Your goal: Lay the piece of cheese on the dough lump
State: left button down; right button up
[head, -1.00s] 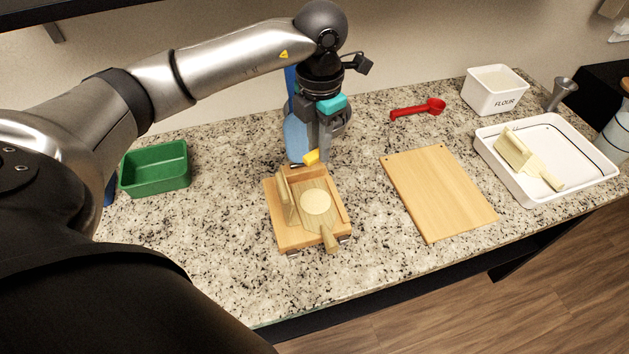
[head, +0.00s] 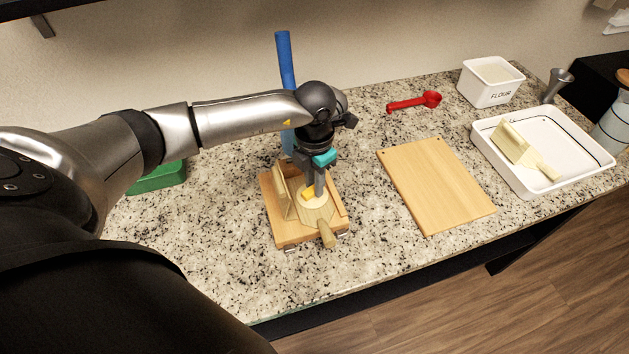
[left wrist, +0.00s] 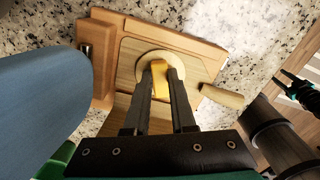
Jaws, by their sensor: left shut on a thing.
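The piece of cheese (head: 308,193), a small yellow block, is between the fingers of my left gripper (head: 313,190). In the left wrist view the cheese (left wrist: 160,78) shows between the two fingertips, over the dough lump (left wrist: 147,62). The dough lump (head: 320,203) is a pale round disc on a wooden press (head: 282,234); the gripper partly hides it. My left gripper is shut on the cheese and points down. I cannot tell whether the cheese touches the dough. A dark part at the right edge of the left wrist view may be my right gripper (left wrist: 299,88).
The press has an upright wooden plate and a handle (head: 327,235). A tall blue object (head: 286,70) stands close behind it. A bare board (head: 436,186), red scoop (head: 414,102), flour bin (head: 490,92) and white tray (head: 494,180) lie right. A green bin (head: 160,178) is left.

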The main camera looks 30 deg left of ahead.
pick_arm(q)
jog(key=shift+f, duration=0.1)
jog(key=c, duration=0.8)
grip_release()
jog(key=shift+o, duration=0.2)
notch_tip(320, 180, up, 12)
jog(key=shift+p, duration=0.3)
